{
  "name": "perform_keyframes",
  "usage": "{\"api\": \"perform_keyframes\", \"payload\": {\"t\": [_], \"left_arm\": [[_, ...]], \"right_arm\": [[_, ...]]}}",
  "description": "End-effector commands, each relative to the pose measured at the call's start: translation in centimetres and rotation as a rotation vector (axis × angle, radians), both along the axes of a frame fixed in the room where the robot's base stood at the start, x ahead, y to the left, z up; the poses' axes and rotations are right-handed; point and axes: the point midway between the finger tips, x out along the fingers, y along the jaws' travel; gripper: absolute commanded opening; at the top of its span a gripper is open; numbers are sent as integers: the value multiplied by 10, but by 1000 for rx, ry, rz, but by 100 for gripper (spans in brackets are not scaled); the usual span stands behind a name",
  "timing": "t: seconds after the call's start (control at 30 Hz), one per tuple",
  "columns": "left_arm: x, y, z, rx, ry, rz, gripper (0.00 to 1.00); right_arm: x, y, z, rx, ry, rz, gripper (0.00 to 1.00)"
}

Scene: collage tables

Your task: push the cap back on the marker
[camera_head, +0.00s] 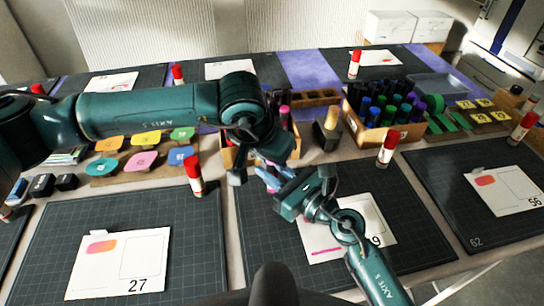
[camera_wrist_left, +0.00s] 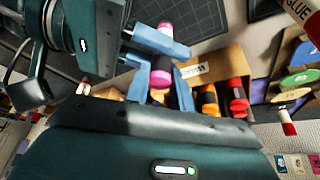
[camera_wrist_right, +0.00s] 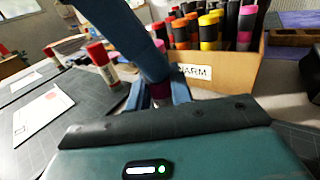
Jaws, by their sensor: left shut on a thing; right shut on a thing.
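My left gripper (camera_head: 262,175) and right gripper (camera_head: 281,182) meet fingertip to fingertip above the middle mat. In the left wrist view a magenta cap (camera_wrist_left: 160,78) sits between my left fingers. The black marker barrel (camera_wrist_left: 162,63) lines up with it, and its magenta far end (camera_wrist_left: 166,27) shows beyond my right gripper's fingers (camera_wrist_left: 153,42). My left finger hides the rest there. Both grippers are shut. I cannot tell whether any gap stays between cap and barrel.
A card with a pink stroke (camera_head: 374,222) lies beneath my right arm. A box of warm-coloured markers (camera_wrist_right: 225,72) stands close behind the grippers. A box of cool-coloured markers (camera_head: 378,133) is to its right. Glue sticks stand at the left (camera_head: 194,176) and right (camera_head: 387,149).

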Motion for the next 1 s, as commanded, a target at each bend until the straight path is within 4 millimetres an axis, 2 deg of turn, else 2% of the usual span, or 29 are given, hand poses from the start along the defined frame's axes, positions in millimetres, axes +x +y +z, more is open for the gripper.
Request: {"api": "perform_keyframes", "payload": {"t": [1.0], "left_arm": [[1, -2, 8, -10, -17, -2, 2]], "right_arm": [[1, -2, -2, -4, 3, -5, 0]]}}
